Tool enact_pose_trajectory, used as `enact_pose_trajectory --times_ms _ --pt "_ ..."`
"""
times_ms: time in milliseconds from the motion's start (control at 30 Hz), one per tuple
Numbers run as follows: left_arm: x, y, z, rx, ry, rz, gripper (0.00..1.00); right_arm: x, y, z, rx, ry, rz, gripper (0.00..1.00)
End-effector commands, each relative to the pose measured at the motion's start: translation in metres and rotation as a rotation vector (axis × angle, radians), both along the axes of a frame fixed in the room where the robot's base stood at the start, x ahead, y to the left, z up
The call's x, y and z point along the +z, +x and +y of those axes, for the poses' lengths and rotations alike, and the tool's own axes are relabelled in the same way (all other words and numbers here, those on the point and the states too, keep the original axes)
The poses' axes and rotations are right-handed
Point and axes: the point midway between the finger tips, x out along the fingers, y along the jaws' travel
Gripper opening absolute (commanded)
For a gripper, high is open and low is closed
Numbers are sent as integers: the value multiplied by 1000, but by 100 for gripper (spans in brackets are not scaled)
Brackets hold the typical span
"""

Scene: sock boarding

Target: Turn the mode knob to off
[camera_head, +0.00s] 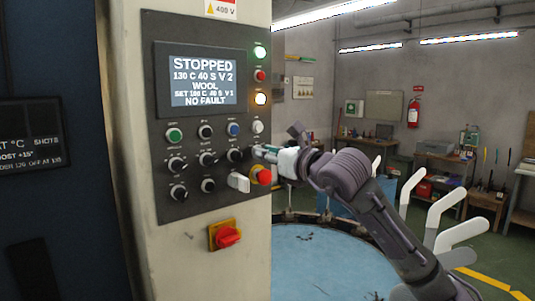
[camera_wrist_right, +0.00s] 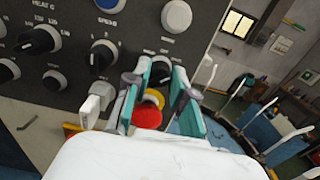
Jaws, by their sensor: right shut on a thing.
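The mode knob (camera_wrist_right: 162,72) is a small black knob on the dark control panel (camera_head: 212,210), with a partly readable label above it in the right wrist view. My right gripper (camera_wrist_right: 162,74) has its two green fingers closed on either side of this knob. In the head view the right gripper (camera_head: 257,150) reaches the panel's right edge from the right, and its fingertips hide the knob. Which way the knob points is too small to tell. The screen (camera_head: 204,80) reads STOPPED and NO FAULT. My left gripper is not in view.
A red mushroom button (camera_head: 265,176) on yellow sits just below the gripper, with a white-handled switch (camera_head: 238,182) beside it. Several other black knobs lie to the left. A round blue table (camera_head: 320,262) stands at right.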

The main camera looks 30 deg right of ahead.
Motion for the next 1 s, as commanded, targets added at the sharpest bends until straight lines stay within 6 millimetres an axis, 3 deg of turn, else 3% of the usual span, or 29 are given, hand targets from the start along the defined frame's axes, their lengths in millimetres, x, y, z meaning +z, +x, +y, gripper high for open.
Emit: enact_pose_trajectory --times_ms 367,1000 --pt "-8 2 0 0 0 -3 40 -1 0 0 0 -89 -8 0" --pt "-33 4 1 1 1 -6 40 -1 0 1 -1 -589 -48 0"
